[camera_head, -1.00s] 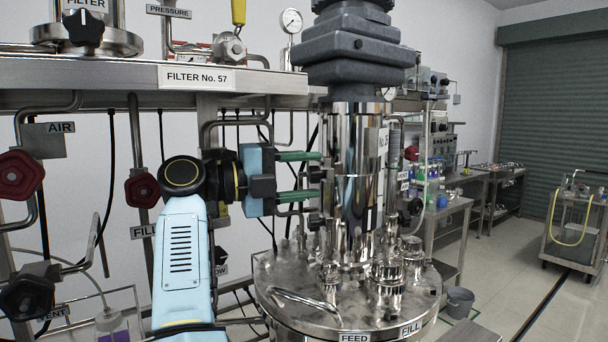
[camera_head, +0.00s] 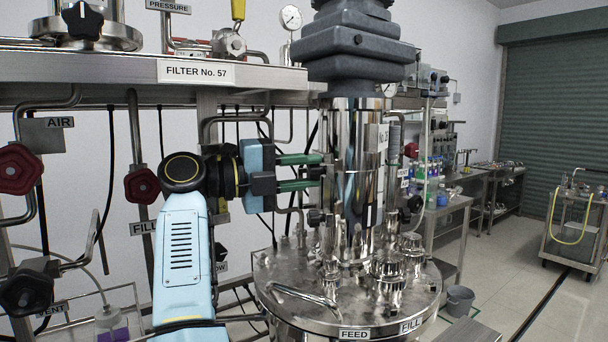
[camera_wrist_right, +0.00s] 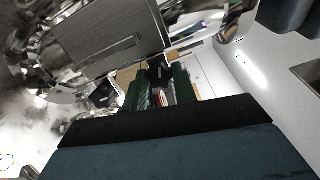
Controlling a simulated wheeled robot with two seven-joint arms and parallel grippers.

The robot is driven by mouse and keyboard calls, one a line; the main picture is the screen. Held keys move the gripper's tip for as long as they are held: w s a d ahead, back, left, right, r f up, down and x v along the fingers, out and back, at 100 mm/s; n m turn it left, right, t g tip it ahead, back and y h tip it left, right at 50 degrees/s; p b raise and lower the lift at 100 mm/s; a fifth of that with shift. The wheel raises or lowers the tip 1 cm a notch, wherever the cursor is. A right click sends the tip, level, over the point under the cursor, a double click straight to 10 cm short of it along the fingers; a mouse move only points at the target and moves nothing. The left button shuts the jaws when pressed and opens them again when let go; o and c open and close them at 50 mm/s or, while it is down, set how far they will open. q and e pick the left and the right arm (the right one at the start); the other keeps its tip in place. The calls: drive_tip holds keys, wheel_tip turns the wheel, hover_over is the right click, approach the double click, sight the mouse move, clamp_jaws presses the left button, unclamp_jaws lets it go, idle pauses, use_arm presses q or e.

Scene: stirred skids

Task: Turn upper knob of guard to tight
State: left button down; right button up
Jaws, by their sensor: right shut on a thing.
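The upper knob (camera_head: 316,172) of the guard is small and black, at the left side of the polished steel column (camera_head: 352,130). My right gripper (camera_head: 314,172), with green fingers on a light blue arm, reaches it from the left and is shut on it. The fingers lie one above the other and mostly hide the knob. In the right wrist view the black knob (camera_wrist_right: 158,73) sits between the green finger ends. A lower black knob (camera_head: 315,217) shows below, free of the gripper. The knob's marking cannot be read. My left gripper is not in view.
The column stands on a round steel lid (camera_head: 290,275) with several fittings. A shelf labelled FILTER No. 57 (camera_head: 198,72) runs above my arm. Red handwheels (camera_head: 141,186) and pipes are close on the left. The floor at right is open, with a cart (camera_head: 574,220) beyond.

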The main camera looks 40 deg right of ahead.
drive_tip(key=m+b, duration=0.2)
drive_tip(key=m, duration=0.2)
drive_tip(key=shift+f, duration=0.2)
drive_tip(key=m+g+b, duration=0.1)
drive_tip(key=m+b, duration=0.2)
drive_tip(key=m, duration=0.3)
drive_tip(key=shift+m+g, duration=0.3)
drive_tip(key=shift+m, duration=0.2)
drive_tip(key=shift+m+b, duration=0.5)
drive_tip(key=shift+m, duration=0.6)
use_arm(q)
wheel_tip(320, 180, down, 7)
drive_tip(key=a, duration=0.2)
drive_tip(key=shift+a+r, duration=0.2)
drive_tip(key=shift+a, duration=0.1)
use_arm(e)
drive_tip(key=shift+r+m, duration=0.1)
drive_tip(key=shift+m, duration=0.8)
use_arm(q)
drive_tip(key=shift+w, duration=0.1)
use_arm(e)
drive_tip(key=o, duration=1)
drive_tip(key=shift+c, duration=0.2)
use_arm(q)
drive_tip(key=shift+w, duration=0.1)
